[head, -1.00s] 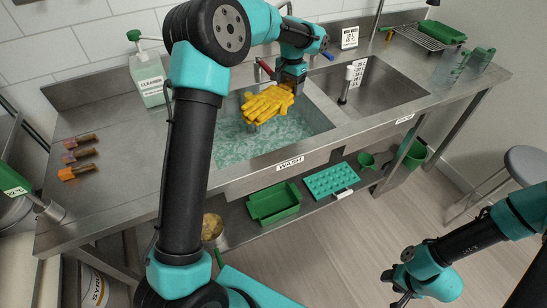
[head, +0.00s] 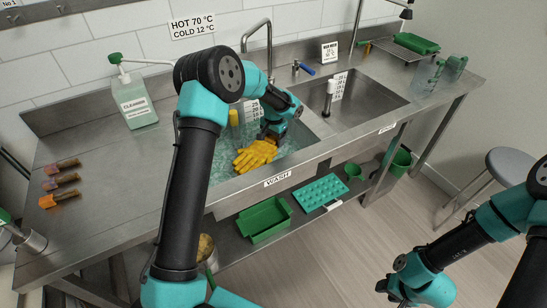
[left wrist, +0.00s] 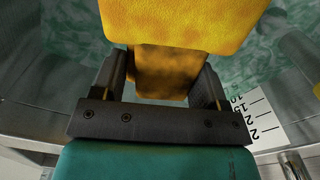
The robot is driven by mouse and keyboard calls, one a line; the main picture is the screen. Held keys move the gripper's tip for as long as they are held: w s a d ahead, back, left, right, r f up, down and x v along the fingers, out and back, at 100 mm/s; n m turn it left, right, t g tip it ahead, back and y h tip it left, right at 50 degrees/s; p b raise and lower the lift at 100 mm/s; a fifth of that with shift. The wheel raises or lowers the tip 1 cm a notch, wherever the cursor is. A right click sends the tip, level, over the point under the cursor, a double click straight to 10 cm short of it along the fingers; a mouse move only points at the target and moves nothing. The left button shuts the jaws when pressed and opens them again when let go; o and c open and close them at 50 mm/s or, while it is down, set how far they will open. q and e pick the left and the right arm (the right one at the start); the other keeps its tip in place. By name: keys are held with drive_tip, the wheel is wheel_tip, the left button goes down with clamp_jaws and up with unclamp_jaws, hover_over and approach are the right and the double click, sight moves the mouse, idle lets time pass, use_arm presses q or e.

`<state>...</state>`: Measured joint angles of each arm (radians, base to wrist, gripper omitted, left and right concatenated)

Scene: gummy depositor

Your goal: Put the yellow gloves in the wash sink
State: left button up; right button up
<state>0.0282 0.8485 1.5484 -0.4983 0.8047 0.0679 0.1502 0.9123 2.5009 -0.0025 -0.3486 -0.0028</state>
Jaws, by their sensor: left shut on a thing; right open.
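The yellow gloves (head: 256,155) are inside the opening of the wash sink (head: 312,132), low over its greenish water (head: 222,166). I cannot tell whether they touch the water. My left gripper (head: 270,138) is above the gloves and shut on them. In the left wrist view, yellow glove material (left wrist: 165,75) fills the space between the fingers of my left gripper (left wrist: 160,75), with water behind it. My right gripper (head: 397,297) is open and empty at the lower right, over the floor, partly cut off by the picture's edge.
A second sink (head: 360,103) lies to the right, with a faucet (head: 257,45) at the back. A cleaner bottle (head: 134,100) and several brown-handled tools (head: 62,182) stand or lie on the left counter. A green bin (head: 264,220) and teal tray (head: 320,192) sit on the shelf below.

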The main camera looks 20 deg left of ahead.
use_arm(q)
wheel_tip(320, 180, down, 7)
drive_tip(key=shift+r, duration=0.15)
drive_tip(key=shift+f, duration=2.1)
drive_tip(key=shift+f, duration=0.1)
drive_tip(key=o, duration=1.3)
drive_tip(key=shift+c, duration=0.2)
wheel_tip(320, 180, up, 12)
drive_tip(key=shift+r, duration=0.15)
